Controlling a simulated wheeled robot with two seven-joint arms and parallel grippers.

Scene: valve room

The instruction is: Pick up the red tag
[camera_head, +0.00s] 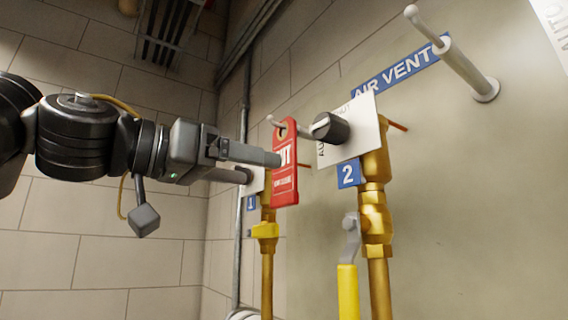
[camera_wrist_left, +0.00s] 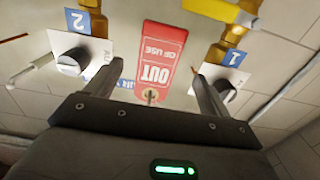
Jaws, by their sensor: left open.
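The red tag (camera_head: 285,178) with white lettering hangs from a peg (camera_head: 276,122) on the wall in the head view. In the left wrist view the tag (camera_wrist_left: 161,55) appears upside down, reading OUT OF USE, between and beyond the finger tips. My left gripper (camera_head: 262,167) reaches in from the left in the head view, its fingers overlapping the tag's left edge. It is open, with one finger on each side of the tag in the left wrist view (camera_wrist_left: 157,76). I cannot tell whether a finger touches the tag. My right gripper is not in view.
Valve 2 (camera_head: 376,225) stands on brass pipe right of the tag, with a black knob (camera_head: 331,128) and yellow handle (camera_head: 348,290). Another peg (camera_head: 450,60) juts out at the upper right, by the AIR VENT sign (camera_head: 400,72).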

